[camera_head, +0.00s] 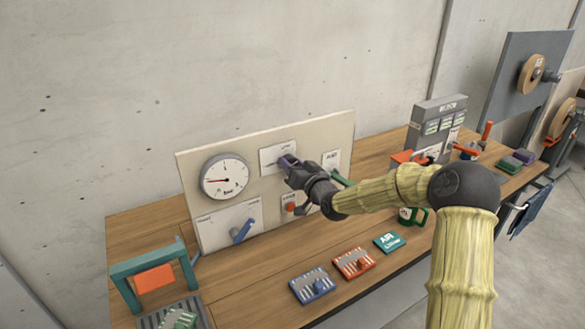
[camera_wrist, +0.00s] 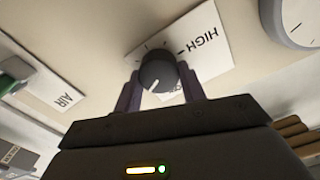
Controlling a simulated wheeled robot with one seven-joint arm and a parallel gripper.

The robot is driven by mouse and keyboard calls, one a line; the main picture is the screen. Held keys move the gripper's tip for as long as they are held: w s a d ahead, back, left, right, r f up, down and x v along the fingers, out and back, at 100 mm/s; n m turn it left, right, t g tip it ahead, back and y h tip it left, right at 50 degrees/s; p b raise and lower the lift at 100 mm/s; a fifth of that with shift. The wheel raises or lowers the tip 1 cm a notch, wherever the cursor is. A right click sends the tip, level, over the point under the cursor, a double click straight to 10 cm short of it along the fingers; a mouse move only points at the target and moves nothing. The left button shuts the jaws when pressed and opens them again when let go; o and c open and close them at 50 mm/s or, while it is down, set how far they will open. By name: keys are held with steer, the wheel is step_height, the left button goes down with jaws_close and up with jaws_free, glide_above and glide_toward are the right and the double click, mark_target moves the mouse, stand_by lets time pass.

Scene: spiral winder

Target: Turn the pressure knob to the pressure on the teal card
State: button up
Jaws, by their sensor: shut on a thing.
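The dark round pressure knob (camera_wrist: 158,72) sits on a white label plate (camera_wrist: 205,45) marked HIGH. Its white pointer line faces the lower left in the wrist view, away from the word HIGH. My gripper (camera_wrist: 161,84) is shut on the knob, one finger on each side. In the head view my gripper (camera_head: 288,162) is at the panel and hides the knob. The round gauge (camera_head: 225,178) is left of it, its red needle pointing left; its numbers are too small to read. The teal card (camera_head: 389,241) lies on the table, headed AIR; its smaller line is unreadable.
The upright beige panel (camera_head: 335,128) also bears a blue lever (camera_head: 242,231), a red button (camera_head: 290,207) and a green handle (camera_head: 343,180). Blue (camera_head: 312,286) and red (camera_head: 353,263) cards lie on the wooden table. A teal frame (camera_head: 150,270) stands at the left.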

steer(key=shift+f+m, duration=0.1)
steer(key=shift+m, duration=0.4)
steer(key=o, duration=1)
steer(key=shift+c, duration=0.2)
steer(key=b+v, duration=0.3)
steer(key=v, duration=1.4)
steer(key=shift+d, duration=0.2)
steer(key=shift+s, duration=0.15)
